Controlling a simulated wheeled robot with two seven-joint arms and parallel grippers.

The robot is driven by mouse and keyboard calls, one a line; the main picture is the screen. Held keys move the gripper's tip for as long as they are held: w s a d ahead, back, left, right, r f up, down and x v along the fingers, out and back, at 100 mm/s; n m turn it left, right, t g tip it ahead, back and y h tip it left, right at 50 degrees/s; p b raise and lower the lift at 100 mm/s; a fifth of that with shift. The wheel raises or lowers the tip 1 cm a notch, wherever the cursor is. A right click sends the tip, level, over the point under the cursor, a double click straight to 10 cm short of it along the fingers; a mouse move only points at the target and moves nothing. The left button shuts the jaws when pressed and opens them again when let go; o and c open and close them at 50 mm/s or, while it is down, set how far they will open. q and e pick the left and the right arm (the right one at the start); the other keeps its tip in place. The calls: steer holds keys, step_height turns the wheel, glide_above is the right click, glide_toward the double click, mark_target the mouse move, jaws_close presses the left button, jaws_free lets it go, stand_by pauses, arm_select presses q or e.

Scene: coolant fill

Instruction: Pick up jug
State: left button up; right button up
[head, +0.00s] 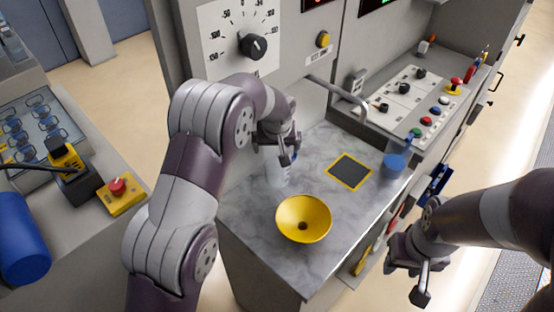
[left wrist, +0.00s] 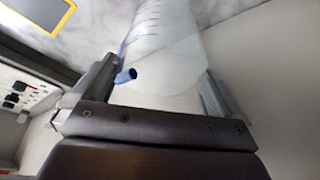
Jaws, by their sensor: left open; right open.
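A clear, pale jug (head: 277,172) stands on the marbled worktop, partly hidden behind my left gripper (head: 284,148). In the left wrist view the jug (left wrist: 165,50) is a translucent cylinder with graduation marks. A small blue part (left wrist: 125,76) shows at its side, near the left finger. My left gripper (left wrist: 157,92) is open, with a finger on each side of the jug. Contact with the jug cannot be told. My right gripper (head: 428,280) is open and empty, low at the right, off the worktop's edge.
A yellow funnel (head: 303,219) stands on the worktop (head: 262,217) in front of the jug. A bent pipe (head: 345,92) juts out above the worktop.

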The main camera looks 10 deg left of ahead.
arm_select(q)
steer(key=shift+f, duration=0.6)
steer(key=shift+d+f, duration=0.3)
steer(key=shift+f, duration=0.1)
steer(key=shift+w, duration=0.1)
steer(key=shift+w+a+f, duration=0.1)
steer(key=shift+a+f, duration=0.05)
steer(key=shift+a, duration=0.05)
steer(key=shift+c, duration=0.7)
steer(key=c, duration=0.5)
steer(key=shift+c, duration=1)
steer(key=shift+d, duration=0.1)
